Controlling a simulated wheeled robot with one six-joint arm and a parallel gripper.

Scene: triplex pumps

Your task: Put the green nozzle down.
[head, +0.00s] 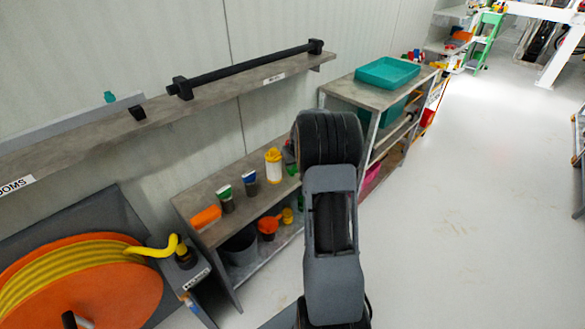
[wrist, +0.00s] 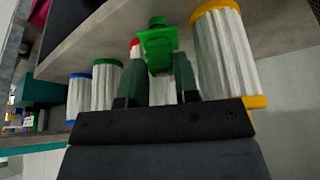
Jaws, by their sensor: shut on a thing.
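In the wrist view the green nozzle (wrist: 158,45) is between the two fingertips of my gripper (wrist: 160,82), which is shut on it. Its narrow tip points up in the picture, over the grey board of a shelf (wrist: 120,40). I cannot tell whether the nozzle touches the board. In the head view my arm hides the gripper, at the right end of a low grey shelf unit (head: 205,175). A small patch of green (head: 291,170) shows there beside the arm, too small to name surely.
White ribbed cylinders stand close by in the wrist view: yellow-rimmed (wrist: 228,50) right, green-rimmed (wrist: 104,86) and blue-rimmed (wrist: 78,95) left. In the head view a yellow-and-white container (head: 273,165) stands near my arm. A teal tray (head: 387,72) is on the bench behind.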

